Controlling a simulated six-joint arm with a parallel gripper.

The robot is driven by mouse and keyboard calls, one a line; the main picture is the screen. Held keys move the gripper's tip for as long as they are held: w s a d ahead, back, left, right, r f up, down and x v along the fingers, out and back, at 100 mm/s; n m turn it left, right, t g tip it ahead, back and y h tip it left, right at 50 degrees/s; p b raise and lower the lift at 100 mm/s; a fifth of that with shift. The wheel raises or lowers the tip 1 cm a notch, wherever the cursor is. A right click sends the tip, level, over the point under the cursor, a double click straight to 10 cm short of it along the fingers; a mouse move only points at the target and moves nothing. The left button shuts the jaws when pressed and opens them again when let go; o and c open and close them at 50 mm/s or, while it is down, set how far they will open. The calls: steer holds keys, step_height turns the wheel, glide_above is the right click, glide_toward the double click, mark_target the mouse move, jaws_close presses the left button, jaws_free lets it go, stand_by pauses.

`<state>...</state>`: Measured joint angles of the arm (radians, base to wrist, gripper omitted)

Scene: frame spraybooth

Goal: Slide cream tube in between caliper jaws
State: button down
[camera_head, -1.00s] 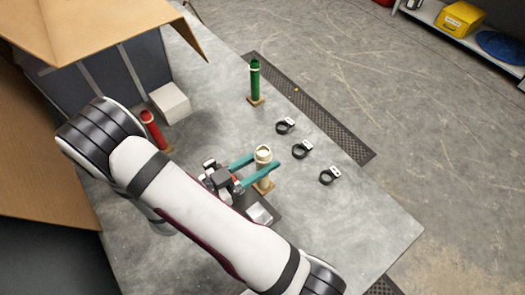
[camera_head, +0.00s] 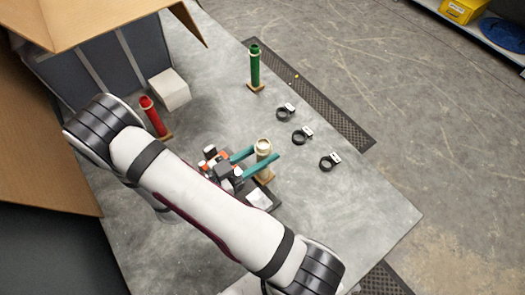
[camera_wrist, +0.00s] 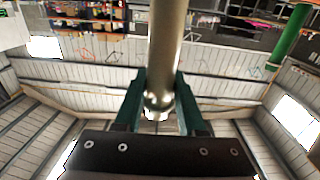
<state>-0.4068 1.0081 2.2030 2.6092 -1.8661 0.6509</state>
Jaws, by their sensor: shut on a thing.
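The cream tube (camera_head: 263,148) is upright, with its lower end at a small wooden base on the grey table. My gripper (camera_head: 262,158) has two teal fingers that are shut on the tube, one on each side. In the wrist view the tube (camera_wrist: 165,50) runs up between the teal fingers (camera_wrist: 158,100). A dark plate with a pale, flat block (camera_head: 258,198) lies on the table just below the tube in the picture. I cannot tell whether it belongs to a caliper. No caliper jaws show clearly; my wrist hides part of this area.
A green tube (camera_head: 255,67) and a red tube (camera_head: 153,117) stand on wooden bases. Several black rings with pale tags (camera_head: 302,136) lie right of the cream tube. A white box (camera_head: 170,88) and a cardboard box (camera_head: 95,22) are at upper left. The table's lower right is clear.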

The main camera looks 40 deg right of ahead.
steer(key=shift+s+a, duration=0.15)
steer(key=shift+a, duration=1.35)
steer(key=shift+s+a, duration=0.15)
steer(key=shift+a, duration=1.35)
steer(key=shift+c, duration=2.1)
jaws_free()
